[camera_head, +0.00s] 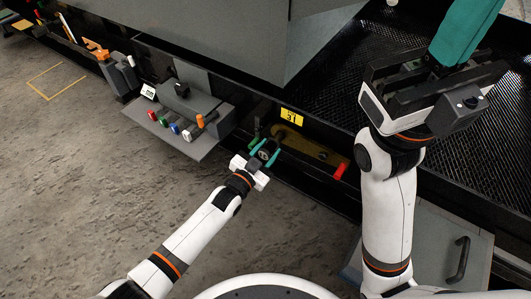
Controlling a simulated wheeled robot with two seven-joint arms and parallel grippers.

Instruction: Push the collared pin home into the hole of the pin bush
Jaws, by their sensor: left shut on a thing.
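My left gripper (265,152) reaches in from the lower left, its teal fingers at the black ledge of the machine. It is shut on a small dark thing between the fingers, which I take to be the collared pin; the fingers hide most of it. A brass-coloured plate (302,147) lies just right of the gripper, inside the dark recess. The pin bush and its hole cannot be made out clearly. My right gripper (465,30) is raised at the upper right, far from the plate; its teal fingers are partly cut off by the frame.
A red cylinder (340,171) sits at the right end of the plate. A yellow label (291,117) is above it. A grey shelf (178,135) with several coloured-ended tools stands left. A black mesh tray (350,100) lies behind.

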